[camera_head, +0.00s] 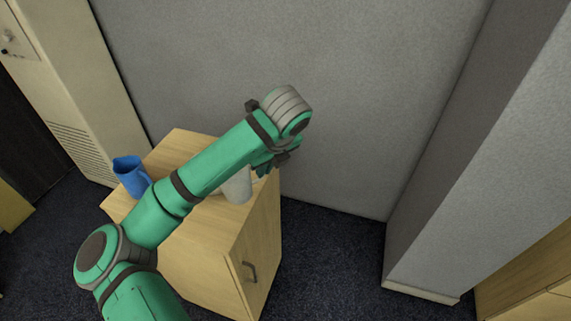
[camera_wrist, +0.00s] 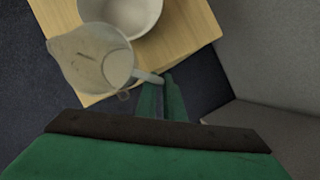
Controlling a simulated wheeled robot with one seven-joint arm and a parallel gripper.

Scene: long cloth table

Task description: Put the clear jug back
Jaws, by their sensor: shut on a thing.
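The clear jug (camera_wrist: 88,60) shows in the wrist view, see-through and greyish, with its handle toward my gripper (camera_wrist: 163,84). My gripper is shut on the jug's handle. The jug appears above the wooden cabinet top, but I cannot tell whether it touches it. In the head view, a pale shape that looks like the jug (camera_head: 238,186) shows beside my gripper (camera_head: 272,163), partly behind my green arm.
A wooden cabinet (camera_head: 235,245) with a dark door handle stands against the grey wall. A blue jug (camera_head: 131,175) stands on its left part. A white round bowl or pot (camera_wrist: 122,14) sits on the top, close to the clear jug. A wall juts out at right.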

